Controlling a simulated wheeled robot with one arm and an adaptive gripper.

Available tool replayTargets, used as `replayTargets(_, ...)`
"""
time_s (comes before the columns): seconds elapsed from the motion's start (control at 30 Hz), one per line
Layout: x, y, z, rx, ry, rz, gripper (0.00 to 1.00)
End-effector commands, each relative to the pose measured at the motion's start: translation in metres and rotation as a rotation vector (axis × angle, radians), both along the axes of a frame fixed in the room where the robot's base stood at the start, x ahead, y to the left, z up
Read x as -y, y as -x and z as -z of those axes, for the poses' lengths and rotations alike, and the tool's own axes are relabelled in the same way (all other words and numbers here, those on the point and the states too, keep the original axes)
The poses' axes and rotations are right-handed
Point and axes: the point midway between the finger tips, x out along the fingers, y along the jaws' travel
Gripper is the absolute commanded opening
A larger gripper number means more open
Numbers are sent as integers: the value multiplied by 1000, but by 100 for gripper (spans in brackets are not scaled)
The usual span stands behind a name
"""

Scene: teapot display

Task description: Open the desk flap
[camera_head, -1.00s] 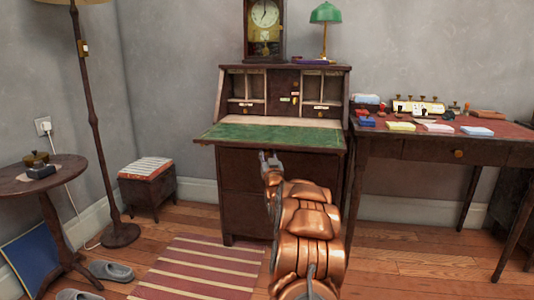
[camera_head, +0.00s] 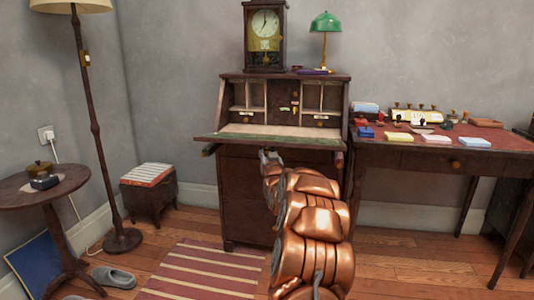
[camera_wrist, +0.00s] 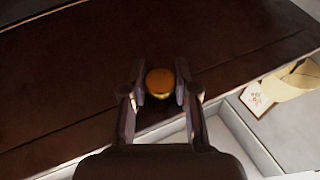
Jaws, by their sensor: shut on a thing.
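The desk flap (camera_head: 222,139) of the dark wooden bureau (camera_head: 240,190) is down and looks roughly level, seen nearly edge-on with a thin strip of its green lining showing. The pigeonholes above it are exposed. My gripper (camera_head: 268,157) is under the flap's front part in the head view, with its fingertips hard to make out. In the wrist view my gripper (camera_wrist: 160,85) has its fingers on both sides of a round brass knob (camera_wrist: 160,80) on dark wood, and it is shut on this knob.
A clock (camera_head: 265,38) and a green lamp (camera_head: 325,40) stand on the bureau. A writing table (camera_head: 440,155) with small items stands close at right. A stool (camera_head: 148,190), floor lamp (camera_head: 96,150) and small round table (camera_head: 20,200) are at left. A striped rug (camera_head: 205,268) lies in front.

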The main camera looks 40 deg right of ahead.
Motion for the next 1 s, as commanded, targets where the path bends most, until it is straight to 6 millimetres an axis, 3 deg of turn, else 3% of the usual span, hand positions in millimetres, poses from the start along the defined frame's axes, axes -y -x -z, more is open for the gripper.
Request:
replayTargets(0.27, 1, 1, -5, 9, 6, 1, 0)
replayTargets(0.3, 1, 1, -5, 9, 6, 1, 33)
replayTargets(0.5, 0, 0, -5, 8, 6, 1, 54)
replayTargets(1.0, -1, 2, -4, 6, 5, 0, 55)
